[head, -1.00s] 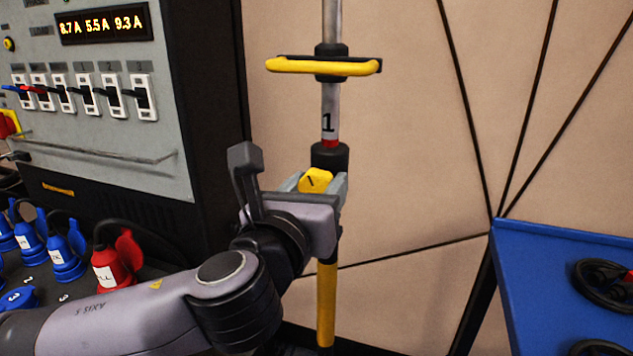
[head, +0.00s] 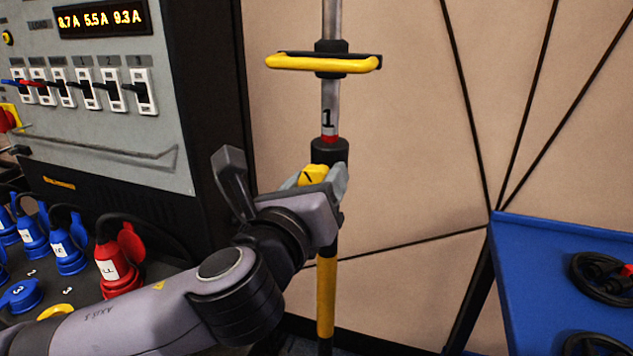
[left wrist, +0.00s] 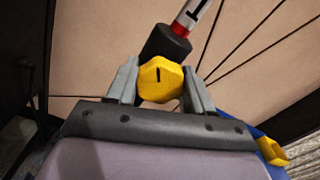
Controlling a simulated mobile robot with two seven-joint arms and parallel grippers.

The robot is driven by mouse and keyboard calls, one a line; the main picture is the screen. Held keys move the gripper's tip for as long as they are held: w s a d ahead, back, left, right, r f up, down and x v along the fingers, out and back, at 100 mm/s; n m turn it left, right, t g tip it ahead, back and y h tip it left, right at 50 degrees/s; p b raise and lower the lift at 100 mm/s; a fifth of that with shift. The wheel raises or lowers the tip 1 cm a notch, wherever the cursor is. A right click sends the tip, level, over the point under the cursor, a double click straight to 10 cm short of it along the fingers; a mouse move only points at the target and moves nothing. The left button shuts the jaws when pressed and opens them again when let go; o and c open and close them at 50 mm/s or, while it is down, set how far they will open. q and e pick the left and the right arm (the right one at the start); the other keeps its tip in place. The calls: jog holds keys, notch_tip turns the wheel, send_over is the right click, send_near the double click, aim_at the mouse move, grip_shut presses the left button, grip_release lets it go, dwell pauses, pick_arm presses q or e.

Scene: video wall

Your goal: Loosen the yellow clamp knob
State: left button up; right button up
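The yellow clamp knob (head: 313,175) sits on the black collar (head: 329,151) of the upright pole. My left gripper (head: 320,180) is at the knob, its wrist tilted counter-clockwise in the head view. In the left wrist view, the knob (left wrist: 161,79) lies between the two grey fingers, which close against its sides. The dark mark on the knob's face stands nearly upright in that view, while the pole leans to the right. My wrist hides the lower part of the knob in the head view. My right gripper is not in view.
A yellow handle bar (head: 322,62) crosses the pole above the knob. A power cabinet (head: 110,110) with switches stands at the left, with blue and red plugs (head: 118,260) below it. A blue table (head: 545,250) holding coiled cables is at the right.

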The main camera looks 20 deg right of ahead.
pick_arm(q)
jog(key=o, duration=0.3)
jog(key=shift+s, duration=0.1)
jog(key=v, duration=0.7)
